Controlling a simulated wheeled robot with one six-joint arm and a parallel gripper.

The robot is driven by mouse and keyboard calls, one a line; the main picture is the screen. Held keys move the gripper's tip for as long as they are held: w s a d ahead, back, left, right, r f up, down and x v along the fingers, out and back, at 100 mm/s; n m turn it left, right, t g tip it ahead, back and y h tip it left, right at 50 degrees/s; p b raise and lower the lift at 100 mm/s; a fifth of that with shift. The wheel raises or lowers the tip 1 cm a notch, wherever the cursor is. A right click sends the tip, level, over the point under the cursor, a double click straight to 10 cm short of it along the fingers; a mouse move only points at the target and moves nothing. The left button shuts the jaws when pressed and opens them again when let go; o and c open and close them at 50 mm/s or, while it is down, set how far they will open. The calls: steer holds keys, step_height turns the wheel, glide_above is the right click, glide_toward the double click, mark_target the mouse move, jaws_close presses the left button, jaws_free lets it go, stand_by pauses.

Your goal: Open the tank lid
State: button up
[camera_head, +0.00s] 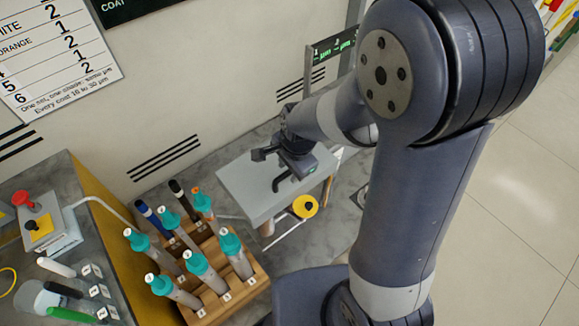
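The tank is a pale grey box whose flat grey lid (246,188) appears shut. A dark bent handle (282,184) stands on the lid. My gripper (276,163) is over the back part of the lid, very close to the handle. Its fingers are small and dark in this view, and I cannot tell whether they touch the handle or how far apart they are. A round yellow part with a dark centre (305,206) is at the tank's front right side.
A wooden rack (228,300) with several teal-capped, numbered rods stands left of the tank. A grey bench (60,185) with a red-knobbed device (22,199) and pens is at far left. The wall (215,95) is close behind. Open floor (510,200) lies right.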

steer(key=shift+c, duration=0.6)
jaws_close()
